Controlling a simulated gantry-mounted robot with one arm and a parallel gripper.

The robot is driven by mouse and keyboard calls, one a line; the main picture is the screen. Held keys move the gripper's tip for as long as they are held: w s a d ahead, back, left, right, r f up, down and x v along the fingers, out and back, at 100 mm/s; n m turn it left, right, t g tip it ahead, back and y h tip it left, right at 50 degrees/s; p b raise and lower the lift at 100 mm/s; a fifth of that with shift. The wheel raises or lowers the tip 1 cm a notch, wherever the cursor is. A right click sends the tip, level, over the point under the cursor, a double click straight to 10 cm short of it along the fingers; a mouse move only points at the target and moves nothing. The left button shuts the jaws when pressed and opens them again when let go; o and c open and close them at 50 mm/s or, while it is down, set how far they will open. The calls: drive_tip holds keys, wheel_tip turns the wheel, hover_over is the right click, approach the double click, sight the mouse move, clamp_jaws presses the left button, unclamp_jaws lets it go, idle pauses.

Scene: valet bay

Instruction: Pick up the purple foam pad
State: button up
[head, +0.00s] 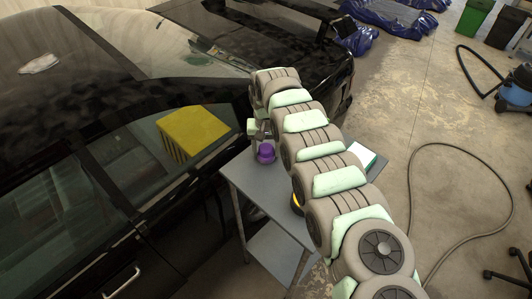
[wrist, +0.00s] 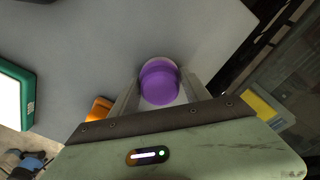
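The purple foam pad (head: 266,153) is a small rounded purple piece over the grey table, just below the end of my arm in the head view. In the wrist view the pad (wrist: 160,82) sits between the two fingers of my gripper (wrist: 160,95). The fingers stand apart, one on each side of it, with what looks like a narrow gap on both sides. My gripper (head: 259,132) is small and partly hidden by the wrist in the head view. Contact between the pad and the tabletop cannot be made out.
The grey table (head: 246,185) stands beside a black car (head: 75,130). A green-edged white item (head: 362,155) and an orange item (wrist: 98,107) lie on the table. A yellow block (head: 192,132) shows against the car. A hose (head: 455,180) lies on open floor at right.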

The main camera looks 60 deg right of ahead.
sight(266, 147)
drive_tip(key=c, duration=0.8)
drive_tip(key=shift+r, duration=0.1)
wheel_tip(266, 147, up, 20)
drive_tip(key=b, duration=0.3)
drive_tip(key=o, duration=0.9)
drive_tip(key=shift+c, duration=0.2)
drive_tip(key=c, duration=0.7)
